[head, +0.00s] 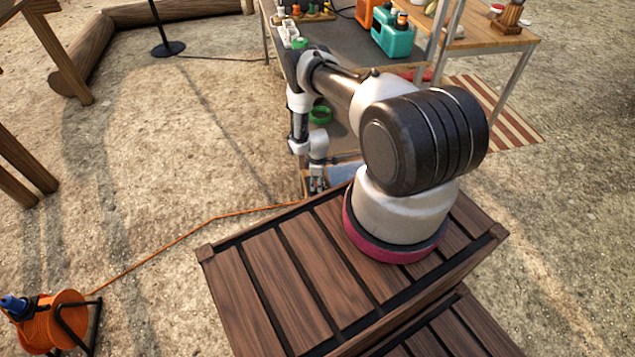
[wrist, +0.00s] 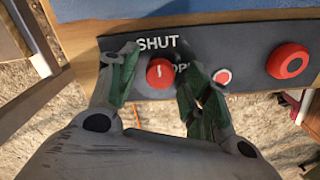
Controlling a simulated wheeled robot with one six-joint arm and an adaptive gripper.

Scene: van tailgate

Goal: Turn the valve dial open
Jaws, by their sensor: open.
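The valve dial (wrist: 160,73) is a round red knob on a dark panel (wrist: 240,42) in the wrist view. Its white mark stands roughly upright in the picture, toward the word SHUT above it. A second label to its lower right is partly hidden by a finger and reads like OPEN. My gripper (wrist: 158,84) is open, with one green-padded finger left of the dial and one right of it. I cannot tell whether either finger touches it. In the head view my gripper (head: 316,185) is small and low beside the bench, and the dial cannot be made out.
A small red button (wrist: 222,76) with a pale ring and a larger red knob (wrist: 288,61) sit right of the dial. In the head view, a teal case (head: 392,38) stands on the bench above. An orange cable reel (head: 55,320) lies on the ground at lower left.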

